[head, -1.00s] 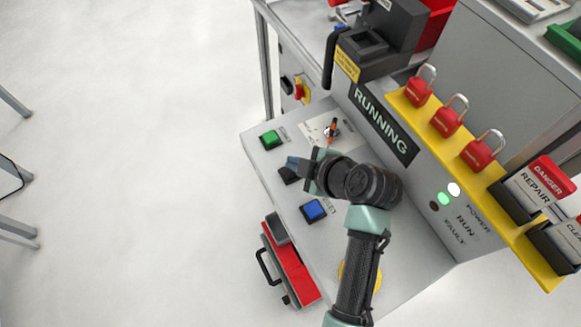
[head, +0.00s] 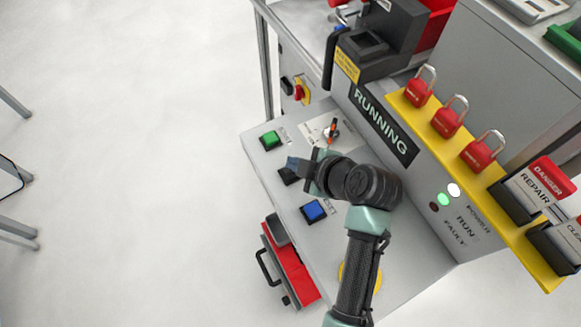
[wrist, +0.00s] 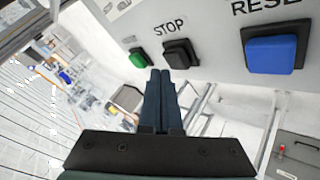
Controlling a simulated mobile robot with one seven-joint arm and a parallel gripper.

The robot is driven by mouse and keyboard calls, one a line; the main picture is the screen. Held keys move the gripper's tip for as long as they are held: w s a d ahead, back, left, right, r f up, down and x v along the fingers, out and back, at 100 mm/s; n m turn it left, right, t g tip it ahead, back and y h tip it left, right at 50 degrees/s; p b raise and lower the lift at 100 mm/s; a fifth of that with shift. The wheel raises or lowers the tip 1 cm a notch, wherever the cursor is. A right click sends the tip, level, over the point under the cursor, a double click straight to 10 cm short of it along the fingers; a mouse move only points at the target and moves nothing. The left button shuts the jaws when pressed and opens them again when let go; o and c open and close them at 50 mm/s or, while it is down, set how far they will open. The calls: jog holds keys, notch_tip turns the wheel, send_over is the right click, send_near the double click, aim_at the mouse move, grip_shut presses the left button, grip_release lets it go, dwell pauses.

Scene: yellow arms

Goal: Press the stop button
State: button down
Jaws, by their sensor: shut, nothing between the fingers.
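The black stop button (wrist: 180,53) sits below the printed word STOP on the grey panel in the wrist view. In the head view the black button (head: 287,176) is partly hidden by my gripper. My gripper (head: 291,162) is shut and empty, with its fingertips over the panel beside the button. In the wrist view my gripper's fingertips (wrist: 160,71) point at the lower left edge of the button. I cannot tell whether they touch it. The display (head: 381,124) reads RUNNING, and the green lamp (head: 443,199) by RUN is lit.
The green button (head: 269,139) and the blue button (head: 314,210) flank the black one. Red padlocks (head: 448,122) hang on a yellow rail at the right. A red toolbox (head: 290,268) stands below the panel's left edge.

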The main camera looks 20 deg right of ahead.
dwell(0.6)
jog(key=shift+f+b, duration=0.45)
jog(key=shift+f, duration=0.05)
jog(key=shift+f+b, duration=0.45)
dwell(0.4)
dwell(0.4)
jog(key=shift+r+p, duration=0.65)
jog(key=shift+r, duration=0.25)
jog(key=shift+r, duration=0.1)
jog(key=shift+r+p, duration=1.85)
jog(key=shift+r, duration=0.6)
